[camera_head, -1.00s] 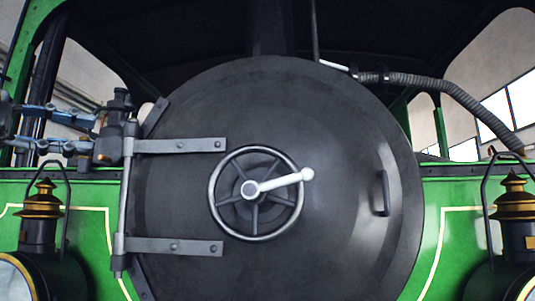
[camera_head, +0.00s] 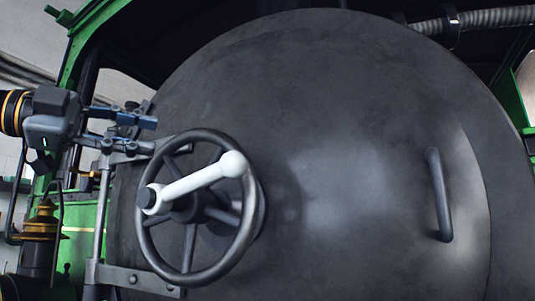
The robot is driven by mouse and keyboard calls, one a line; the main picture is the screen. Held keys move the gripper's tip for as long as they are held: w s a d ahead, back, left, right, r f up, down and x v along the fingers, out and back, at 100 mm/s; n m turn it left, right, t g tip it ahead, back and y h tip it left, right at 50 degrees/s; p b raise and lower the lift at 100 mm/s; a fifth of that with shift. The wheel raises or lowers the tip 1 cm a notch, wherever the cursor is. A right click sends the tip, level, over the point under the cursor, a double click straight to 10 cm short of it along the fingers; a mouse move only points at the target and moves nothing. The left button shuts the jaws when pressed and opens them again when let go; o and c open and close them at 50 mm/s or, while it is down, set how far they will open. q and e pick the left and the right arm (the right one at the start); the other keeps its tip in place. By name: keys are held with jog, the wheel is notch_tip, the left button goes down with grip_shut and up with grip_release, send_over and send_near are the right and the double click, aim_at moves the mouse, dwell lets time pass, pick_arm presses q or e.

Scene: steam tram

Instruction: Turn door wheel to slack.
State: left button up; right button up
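The door wheel (camera_head: 186,208) is a dark metal hand wheel with spokes, left of the middle of the head view, in front of the round dark door (camera_head: 340,170). My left gripper (camera_head: 147,134) is at the left, beside the wheel's upper left rim. Its two fingers with blue parts point right and stand apart, with nothing between them. I see no clear contact with the wheel, and cannot judge the depth gap. My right gripper is out of view.
A dark grab handle (camera_head: 439,195) stands on the door's right part. A hinge strap (camera_head: 135,279) and an upright hinge rod (camera_head: 101,215) lie at the left. A brass-topped lamp (camera_head: 40,228) is at the lower left. A ribbed hose (camera_head: 480,18) crosses the upper right.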

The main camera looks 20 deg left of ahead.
aim_at(180, 137)
pick_arm(q)
jog(key=shift+w+d+r+p, duration=0.25)
jog(key=shift+w+d+p, duration=0.55)
jog(key=shift+w+d, duration=0.15)
jog(key=p+x, duration=0.1)
jog(key=x, duration=0.3)
jog(key=shift+a, duration=0.15)
jog(key=p+x, duration=0.1)
jog(key=x, duration=0.3)
jog(key=shift+w+d+p, duration=0.35)
jog(key=shift+p, duration=0.05)
jog(key=shift+a+f, duration=0.1)
grip_shut()
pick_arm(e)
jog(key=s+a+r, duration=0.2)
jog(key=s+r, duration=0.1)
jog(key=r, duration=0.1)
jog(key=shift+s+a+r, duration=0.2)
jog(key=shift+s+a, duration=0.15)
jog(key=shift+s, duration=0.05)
